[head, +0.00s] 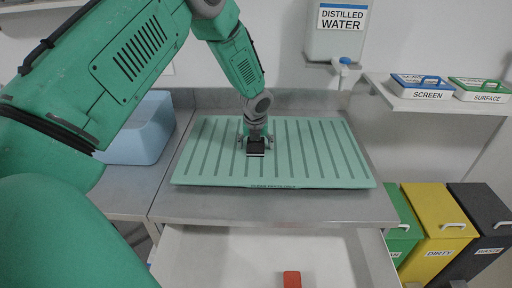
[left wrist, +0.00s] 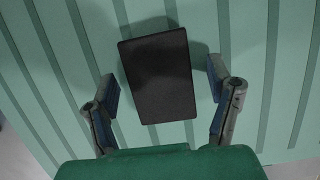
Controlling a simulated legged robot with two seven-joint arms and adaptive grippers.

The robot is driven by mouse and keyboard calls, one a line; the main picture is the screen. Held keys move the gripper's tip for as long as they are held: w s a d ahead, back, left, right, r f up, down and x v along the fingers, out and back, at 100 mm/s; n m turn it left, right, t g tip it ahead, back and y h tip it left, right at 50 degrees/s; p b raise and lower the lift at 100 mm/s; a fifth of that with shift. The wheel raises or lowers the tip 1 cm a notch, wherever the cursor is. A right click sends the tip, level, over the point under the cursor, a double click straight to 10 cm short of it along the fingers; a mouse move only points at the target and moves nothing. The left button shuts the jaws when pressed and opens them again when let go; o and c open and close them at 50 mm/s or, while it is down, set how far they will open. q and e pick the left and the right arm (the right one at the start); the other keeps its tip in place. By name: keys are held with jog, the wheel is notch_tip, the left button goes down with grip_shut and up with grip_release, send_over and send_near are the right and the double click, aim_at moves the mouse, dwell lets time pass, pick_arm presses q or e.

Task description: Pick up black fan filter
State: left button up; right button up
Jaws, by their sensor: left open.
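The black fan filter (head: 255,150) is a flat dark rectangle lying on the ribbed green mat (head: 330,165) on the grey counter. In the left wrist view the filter (left wrist: 158,75) lies slightly tilted between the two fingers. My left gripper (head: 255,143) reaches down from above over the filter. In the left wrist view its fingers (left wrist: 163,95) are spread wide, one on each side, with a visible gap to the filter on both sides. My right gripper is in neither view.
A blue bin (head: 140,132) stands left of the mat. Below the counter is an open white drawer (head: 225,255) with a red object (head: 292,279). At the right are a shelf with wipe boxes (head: 422,86) and green, yellow (head: 428,225) and black bins. A distilled water tank (head: 337,35) hangs behind.

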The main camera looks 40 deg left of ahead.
pick_arm(q)
jog(key=shift+d+r, duration=0.1)
jog(key=shift+d, duration=0.05)
jog(key=c, duration=0.5)
jog(key=shift+s, duration=0.1)
jog(key=c, duration=0.5)
jog(key=shift+c, duration=0.6)
